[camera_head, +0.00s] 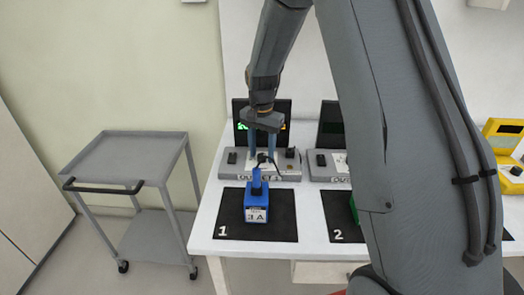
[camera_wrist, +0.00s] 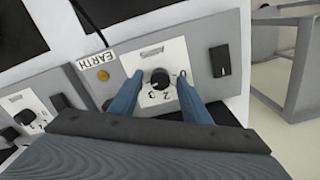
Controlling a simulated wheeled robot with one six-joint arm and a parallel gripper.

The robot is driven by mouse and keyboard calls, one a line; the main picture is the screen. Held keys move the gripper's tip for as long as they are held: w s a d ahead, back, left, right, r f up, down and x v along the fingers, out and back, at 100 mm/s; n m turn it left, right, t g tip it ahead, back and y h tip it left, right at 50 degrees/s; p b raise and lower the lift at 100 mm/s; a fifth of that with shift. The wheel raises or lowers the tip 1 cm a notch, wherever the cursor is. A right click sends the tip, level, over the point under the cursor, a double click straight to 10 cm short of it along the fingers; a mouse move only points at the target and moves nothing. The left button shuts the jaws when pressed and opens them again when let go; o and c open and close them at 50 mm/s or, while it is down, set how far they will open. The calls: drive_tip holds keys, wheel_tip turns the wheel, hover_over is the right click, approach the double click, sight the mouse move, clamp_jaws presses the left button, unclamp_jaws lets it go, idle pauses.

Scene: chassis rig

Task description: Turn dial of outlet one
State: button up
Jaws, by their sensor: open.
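The grey outlet one box (camera_head: 208,172) stands at the back left of the white table, its label partly hidden by a cable. Its black dial (camera_wrist: 160,78) sits on a white plate with numbers, 2 and 3 among them, in the wrist view. My gripper (camera_head: 263,153) points down over this box. In the wrist view my gripper (camera_wrist: 159,80) is open, with one blue finger on each side of the dial. The fingers look apart from the dial; I cannot tell whether they touch the plate.
A blue device (camera_head: 256,212) marked 3A stands on black mat 1 (camera_head: 285,225) in front. A second outlet box (camera_head: 322,172) is to the right, with mat 2 (camera_head: 338,215) before it. A grey trolley (camera_head: 130,150) stands left of the table. A screen (camera_head: 284,108) is behind.

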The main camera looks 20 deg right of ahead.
drive_tip(key=c, duration=1)
drive_tip(key=shift+c, duration=0.2)
drive_tip(key=n, duration=0.3)
drive_tip(key=shift+r+n, duration=0.1)
drive_tip(key=shift+n, duration=0.2)
drive_tip(key=shift+n+p, duration=0.45)
drive_tip(key=shift+n, duration=1.55)
drive_tip(key=o, duration=1)
